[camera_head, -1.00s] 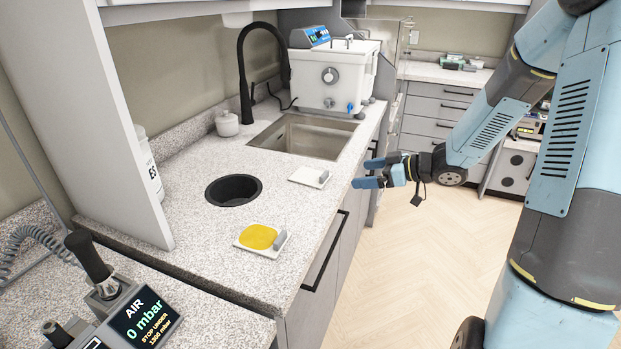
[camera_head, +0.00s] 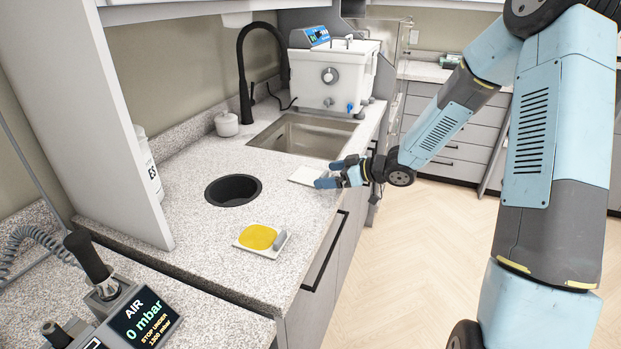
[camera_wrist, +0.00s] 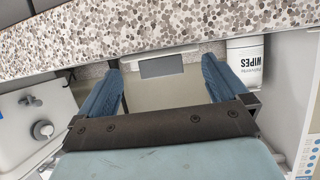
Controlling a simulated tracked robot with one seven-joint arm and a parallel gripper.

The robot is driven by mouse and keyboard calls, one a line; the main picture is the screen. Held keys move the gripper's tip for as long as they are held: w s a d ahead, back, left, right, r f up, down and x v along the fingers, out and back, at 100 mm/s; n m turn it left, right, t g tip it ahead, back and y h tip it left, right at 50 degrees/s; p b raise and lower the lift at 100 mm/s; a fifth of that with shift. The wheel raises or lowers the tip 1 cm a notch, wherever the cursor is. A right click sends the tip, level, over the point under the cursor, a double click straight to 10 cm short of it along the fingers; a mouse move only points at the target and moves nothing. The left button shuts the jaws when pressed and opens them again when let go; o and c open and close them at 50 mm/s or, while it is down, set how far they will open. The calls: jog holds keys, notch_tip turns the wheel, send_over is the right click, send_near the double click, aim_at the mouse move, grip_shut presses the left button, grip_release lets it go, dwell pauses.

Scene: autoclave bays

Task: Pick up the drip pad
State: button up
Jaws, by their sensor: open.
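Two flat white square pads with small grey upright handles lie on the counter. The plain pad (camera_head: 304,174) is beside the sink; the nearer pad (camera_head: 250,246) bears a yellow patch. I cannot tell from looks alone which is the drip pad. My gripper (camera_head: 331,173) is open at the plain pad, over the counter's front edge, and hides that pad's right part. In the wrist view, which is upside down, the plain pad's grey handle (camera_wrist: 161,66) stands between my two open blue fingers (camera_wrist: 162,78). I see no contact with it.
The sink (camera_head: 305,136) and black tap (camera_head: 243,75) lie behind the plain pad, with a white bath (camera_head: 331,78) beyond. A round black opening (camera_head: 233,190) sits left of it. A wipes canister (camera_wrist: 245,62) shows in the wrist view.

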jog(key=shift+x, duration=0.9)
jog(key=shift+c, duration=0.4)
jog(key=c, duration=0.7)
